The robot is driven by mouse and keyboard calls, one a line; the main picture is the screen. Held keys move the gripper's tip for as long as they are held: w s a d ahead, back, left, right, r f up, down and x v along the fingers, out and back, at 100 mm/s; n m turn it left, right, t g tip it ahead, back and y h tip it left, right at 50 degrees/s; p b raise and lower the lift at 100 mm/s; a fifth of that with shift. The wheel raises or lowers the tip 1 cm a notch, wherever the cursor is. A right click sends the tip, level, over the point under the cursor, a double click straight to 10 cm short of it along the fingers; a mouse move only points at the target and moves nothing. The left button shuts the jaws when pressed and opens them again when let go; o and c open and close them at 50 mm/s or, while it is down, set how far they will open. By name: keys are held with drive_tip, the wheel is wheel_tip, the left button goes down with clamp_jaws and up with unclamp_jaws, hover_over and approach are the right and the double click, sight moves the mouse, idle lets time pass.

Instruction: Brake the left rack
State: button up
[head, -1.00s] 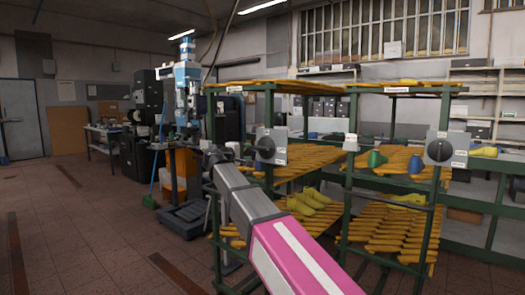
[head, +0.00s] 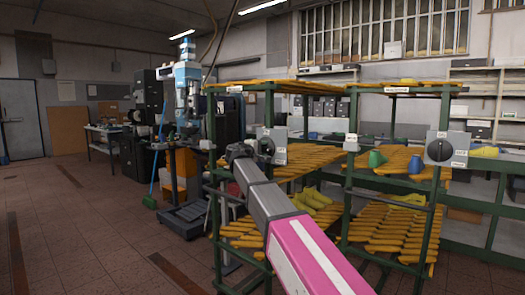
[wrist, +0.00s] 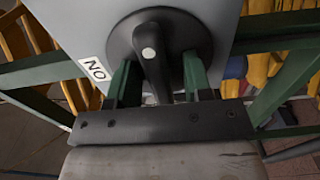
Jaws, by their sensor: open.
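The left rack (head: 269,106) is a green frame with shelves of yellow-orange shoe lasts. A grey box (head: 281,143) with a round black knob is fixed to its front post. In the wrist view the knob (wrist: 190,35) fills the top middle, its bar-shaped handle (wrist: 153,60) pointing down toward my gripper. A white label (wrist: 94,68) reading "NO" in this view sits left of the knob. My gripper (wrist: 160,86) is open, with one green finger on each side of the handle's lower end. Whether the fingers touch it I cannot tell. My gripper (head: 245,152) partly hides the box's left side in the head view.
A second green rack (head: 443,108) with a similar knob box (head: 447,148) stands to the right. Shelves and a barred window are behind. A blue and white machine (head: 187,90) stands to the left. The tiled floor (head: 80,220) at left is clear.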

clamp_jaws()
drive_tip(key=shift+n, duration=0.3)
drive_tip(key=n, duration=0.3)
drive_tip(key=shift+n, duration=0.3)
drive_tip(key=n, duration=0.4)
drive_tip(key=shift+n, duration=0.3)
drive_tip(key=n, duration=0.4)
drive_tip(key=shift+n, duration=2.5)
